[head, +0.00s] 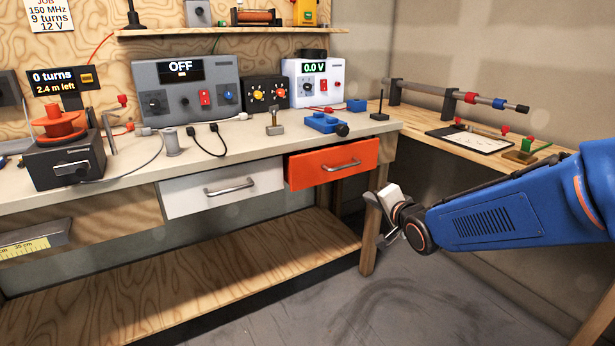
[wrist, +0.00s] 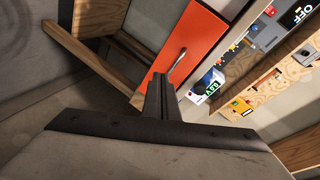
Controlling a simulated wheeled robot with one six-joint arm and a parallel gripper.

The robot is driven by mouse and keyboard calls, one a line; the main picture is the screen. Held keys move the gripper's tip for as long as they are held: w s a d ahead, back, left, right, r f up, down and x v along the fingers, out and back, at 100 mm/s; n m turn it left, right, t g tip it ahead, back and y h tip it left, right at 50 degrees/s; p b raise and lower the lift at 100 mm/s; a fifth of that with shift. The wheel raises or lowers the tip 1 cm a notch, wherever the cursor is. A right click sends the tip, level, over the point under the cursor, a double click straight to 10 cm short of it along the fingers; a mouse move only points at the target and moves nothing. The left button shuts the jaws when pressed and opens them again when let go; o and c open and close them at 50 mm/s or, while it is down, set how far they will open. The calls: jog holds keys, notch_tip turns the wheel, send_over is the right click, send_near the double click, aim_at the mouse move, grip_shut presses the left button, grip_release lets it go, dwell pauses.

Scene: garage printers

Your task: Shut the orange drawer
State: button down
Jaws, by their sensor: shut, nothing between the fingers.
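The orange drawer (head: 307,174) is under the bench top, right of the white drawer, in the head view. Its front looks set a little forward of the white one; how far is hard to tell. It has a silver bar handle (head: 341,165). In the wrist view the orange front (wrist: 188,42) and handle (wrist: 178,64) lie beyond my fingers. My gripper (head: 374,203) is below and right of the drawer front, near the bench's right leg. In the wrist view my gripper (wrist: 160,88) has its fingers together and empty, apart from the handle.
The white drawer (head: 190,195) is left of the orange one. A wooden bench leg (head: 369,245) stands close to my gripper, with a low wooden shelf (head: 200,275) beneath. A side bench (head: 425,120) is at right. The grey floor (head: 330,300) in front is clear.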

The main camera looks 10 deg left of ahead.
aim_at(302, 171)
jog(key=w+a+m+y, duration=0.1)
jog(key=w+a+y, duration=0.15)
jog(key=a, duration=0.35)
jog(key=w+a+m+y, duration=0.1)
jog(key=a+y, duration=0.2)
jog(key=a, duration=0.3)
jog(key=shift+t+h, duration=0.25)
jog(key=shift+t, duration=0.15)
jog(key=x, duration=0.9)
jog(key=f+x, duration=0.1)
jog(key=x, duration=0.3)
jog(key=shift+w, duration=0.3)
jog(key=shift+x, duration=1.85)
jog(key=shift+d, duration=0.1)
